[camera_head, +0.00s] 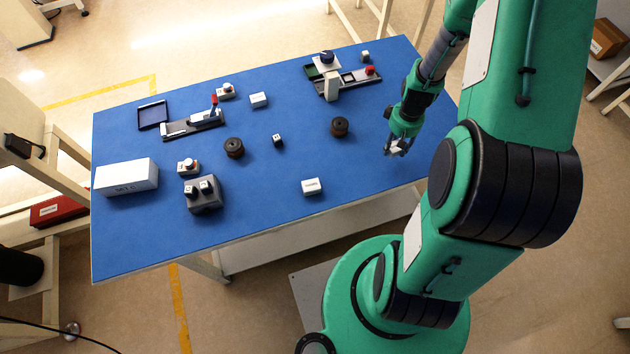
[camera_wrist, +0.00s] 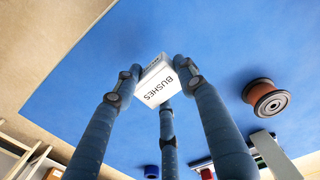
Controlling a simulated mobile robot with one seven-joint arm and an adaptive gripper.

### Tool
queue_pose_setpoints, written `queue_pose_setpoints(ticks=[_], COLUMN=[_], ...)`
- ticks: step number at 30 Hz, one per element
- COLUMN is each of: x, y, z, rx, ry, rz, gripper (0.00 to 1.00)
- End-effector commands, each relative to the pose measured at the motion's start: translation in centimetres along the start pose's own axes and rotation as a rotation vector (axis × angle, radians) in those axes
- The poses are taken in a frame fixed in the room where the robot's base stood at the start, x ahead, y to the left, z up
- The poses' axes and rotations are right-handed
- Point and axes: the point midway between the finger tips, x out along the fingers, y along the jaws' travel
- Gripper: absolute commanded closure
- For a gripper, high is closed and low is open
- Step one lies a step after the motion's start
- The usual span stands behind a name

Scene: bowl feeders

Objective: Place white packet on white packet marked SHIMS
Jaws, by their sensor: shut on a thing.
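My gripper (camera_head: 397,150) is near the right end of the blue table. In the wrist view its three fingers (camera_wrist: 160,82) are closed around a white packet (camera_wrist: 158,90) marked BUSHES. In the head view one small white packet (camera_head: 312,187) lies near the front edge, left of my gripper. Another small white packet (camera_head: 259,100) lies farther back. The print on both is too small to read, so I cannot tell which is marked SHIMS. How far the held packet is above the table is unclear.
The blue table (camera_head: 290,165) also bears dark spools (camera_head: 340,126) (camera_head: 234,148), a small cube (camera_head: 278,140), a large white box (camera_head: 127,177), a grey button block (camera_head: 204,194) and two fixtures (camera_head: 193,124) (camera_head: 346,76). Bare surface lies between my gripper and the front packet.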

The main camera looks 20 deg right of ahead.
Motion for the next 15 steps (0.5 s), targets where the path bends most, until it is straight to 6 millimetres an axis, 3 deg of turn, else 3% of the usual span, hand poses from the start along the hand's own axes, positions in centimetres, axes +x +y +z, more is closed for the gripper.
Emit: queue_pose_setpoints(ticks=[8,15], x=[-0.9,-1.6], y=[-6.4,-12.8], z=[0.1,1.3], rx=[-0.104,-0.212], ry=[0.001,0.001], rz=[0.000,-0.001], gripper=[0.92,0.92])
